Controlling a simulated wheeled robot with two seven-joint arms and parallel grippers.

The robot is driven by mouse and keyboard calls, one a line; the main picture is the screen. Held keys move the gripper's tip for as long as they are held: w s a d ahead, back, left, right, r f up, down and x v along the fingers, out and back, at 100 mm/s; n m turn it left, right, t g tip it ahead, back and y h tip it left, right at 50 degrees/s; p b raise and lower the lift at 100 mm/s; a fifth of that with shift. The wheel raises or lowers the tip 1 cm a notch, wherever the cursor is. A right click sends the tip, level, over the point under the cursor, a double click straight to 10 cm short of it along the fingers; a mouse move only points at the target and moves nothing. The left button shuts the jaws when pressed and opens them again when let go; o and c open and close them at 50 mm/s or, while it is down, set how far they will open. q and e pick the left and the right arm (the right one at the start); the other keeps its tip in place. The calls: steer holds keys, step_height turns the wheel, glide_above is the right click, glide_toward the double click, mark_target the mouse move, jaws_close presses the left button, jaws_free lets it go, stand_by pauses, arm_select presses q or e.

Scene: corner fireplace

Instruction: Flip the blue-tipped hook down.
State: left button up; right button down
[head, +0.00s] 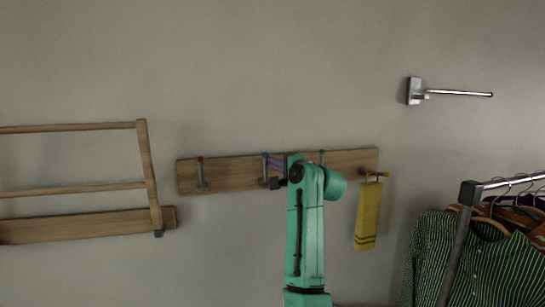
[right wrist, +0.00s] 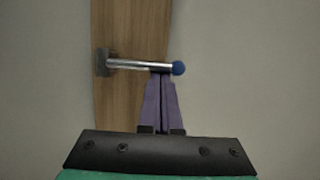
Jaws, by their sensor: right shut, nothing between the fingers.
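The blue-tipped hook (head: 265,170) is on the wooden hook board (head: 232,174), its tip upward and its mount low on the board. In the right wrist view, where the board runs upright, the hook is a metal rod (right wrist: 135,65) with a blue ball (right wrist: 178,68) at its right end. My right gripper (right wrist: 161,76) is shut and empty, its purple fingertips at the rod near the ball. I cannot tell whether they touch it. The right gripper also shows in the head view (head: 272,161), partly hidden by my green arm. My left gripper is out of view.
A red-tipped hook (head: 201,172) points up at left; a green-tipped hook (head: 322,156) is partly hidden behind my arm. A wooden rack (head: 150,180), a metal wall arm (head: 455,93) and a clothes rail (head: 510,182) flank the board.

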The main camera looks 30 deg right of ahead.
steer(key=shift+w+f, duration=0.15)
steer(key=shift+w, duration=0.05)
